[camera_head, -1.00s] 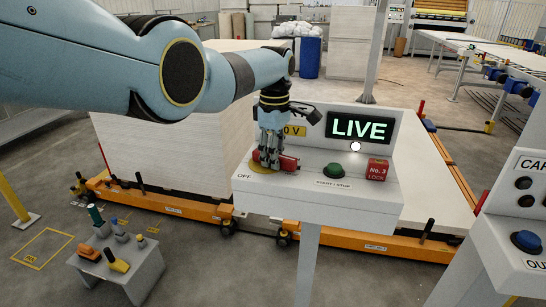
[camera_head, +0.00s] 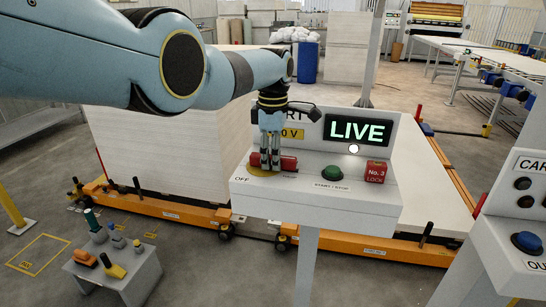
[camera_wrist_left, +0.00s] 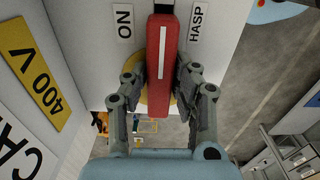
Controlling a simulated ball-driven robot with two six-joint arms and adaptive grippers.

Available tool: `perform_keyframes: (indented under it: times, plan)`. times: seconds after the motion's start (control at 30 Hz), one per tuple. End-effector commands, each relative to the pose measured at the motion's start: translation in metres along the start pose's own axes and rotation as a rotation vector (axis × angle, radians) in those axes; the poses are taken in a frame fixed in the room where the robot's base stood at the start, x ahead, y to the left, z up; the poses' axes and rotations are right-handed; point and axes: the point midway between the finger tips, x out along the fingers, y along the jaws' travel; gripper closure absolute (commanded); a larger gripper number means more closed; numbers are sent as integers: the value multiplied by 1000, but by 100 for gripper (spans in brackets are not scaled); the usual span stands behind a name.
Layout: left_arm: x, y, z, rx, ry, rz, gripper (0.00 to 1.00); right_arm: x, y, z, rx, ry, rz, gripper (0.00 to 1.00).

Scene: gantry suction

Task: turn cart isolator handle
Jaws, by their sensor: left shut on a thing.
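The red isolator handle (camera_head: 288,162) sits on a yellow disc (camera_head: 262,171) on the top of the white control box (camera_head: 315,205). My left gripper (camera_head: 270,166) reaches down over the handle and is shut on it. In the left wrist view the red handle (camera_wrist_left: 161,60) with its white stripe lies between the two fingers (camera_wrist_left: 160,85), between the ON label (camera_wrist_left: 124,20) and the HASP label (camera_wrist_left: 198,22). The display (camera_head: 357,130) reads LIVE. The OFF label (camera_head: 242,179) is at the box's left front. My right gripper is not in view.
A green start/stop button (camera_head: 332,173) and a red No. 3 lock block (camera_head: 376,171) stand right of the handle. An orange cart (camera_head: 190,212) and board stack (camera_head: 165,150) are behind. A small grey stand (camera_head: 120,280) holds several items.

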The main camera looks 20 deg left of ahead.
Motion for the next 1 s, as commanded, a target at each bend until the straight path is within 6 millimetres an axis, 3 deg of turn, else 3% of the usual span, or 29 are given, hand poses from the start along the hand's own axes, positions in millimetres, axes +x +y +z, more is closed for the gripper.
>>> perform_keyframes:
  times: [0.03,0.2,0.57,0.77,1.0]
  plan:
    - [0,1,0,-4,0,2,73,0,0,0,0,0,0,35]
    - [0,0,0,-2,0,2,52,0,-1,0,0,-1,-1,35]
    - [-6,1,0,-1,-1,3,52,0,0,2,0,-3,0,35]
    - [-34,0,0,-1,-1,5,52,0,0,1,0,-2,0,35]
    - [-90,1,0,-2,-1,4,52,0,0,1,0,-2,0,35]
